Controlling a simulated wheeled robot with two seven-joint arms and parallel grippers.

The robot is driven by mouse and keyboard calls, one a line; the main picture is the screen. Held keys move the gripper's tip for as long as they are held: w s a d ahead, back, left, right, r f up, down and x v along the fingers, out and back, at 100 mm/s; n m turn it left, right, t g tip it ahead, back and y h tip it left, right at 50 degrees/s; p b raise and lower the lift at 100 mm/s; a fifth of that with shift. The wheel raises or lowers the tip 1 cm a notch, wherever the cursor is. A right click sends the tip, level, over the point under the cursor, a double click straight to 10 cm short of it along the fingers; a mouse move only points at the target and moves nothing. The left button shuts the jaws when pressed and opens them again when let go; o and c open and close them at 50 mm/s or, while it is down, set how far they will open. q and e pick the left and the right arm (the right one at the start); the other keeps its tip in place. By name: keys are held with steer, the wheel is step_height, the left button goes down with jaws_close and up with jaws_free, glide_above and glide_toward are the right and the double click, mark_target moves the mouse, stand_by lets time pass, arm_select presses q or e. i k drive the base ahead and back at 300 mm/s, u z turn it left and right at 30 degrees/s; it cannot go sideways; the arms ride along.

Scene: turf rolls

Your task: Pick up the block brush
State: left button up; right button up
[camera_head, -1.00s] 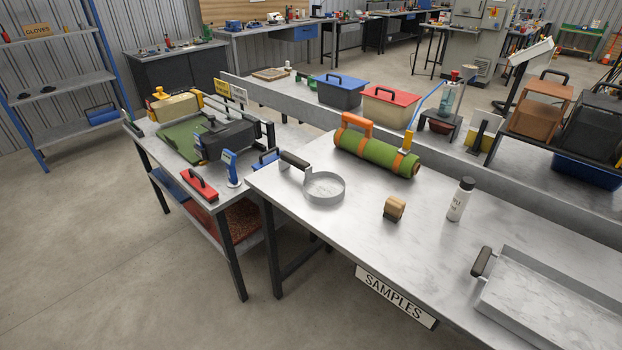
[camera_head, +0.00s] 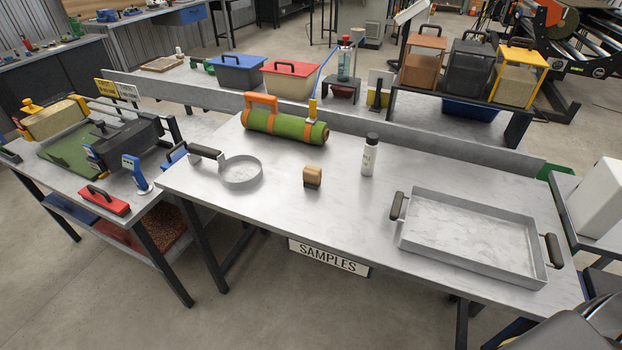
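The block brush (camera_head: 312,177) is a small brown wooden block with a darker lower part. It stands on the metal table (camera_head: 290,215) near the middle, above the SAMPLES sign (camera_head: 328,256). A round metal pan (camera_head: 240,173) with a black handle lies to its left, and a white bottle (camera_head: 369,155) with a dark cap stands to its right. Nothing touches the brush.
A green turf roll (camera_head: 285,126) with orange straps lies behind the brush. A large metal tray (camera_head: 470,237) with dark handles takes up the table's right part. A raised shelf with bins runs along the back. The table in front of the brush is clear.

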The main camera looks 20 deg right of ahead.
mark_target(312, 175)
steer(key=u, duration=0.5)
steer(key=k, duration=1.2)
steer(key=u, duration=0.9)
steer(key=i, duration=1.85)
steer(key=z, duration=0.35)
steer(key=i, duration=0.95)
steer(key=z, duration=1.65)
steer(key=i, duration=0.8)
steer(key=z, duration=0.85)
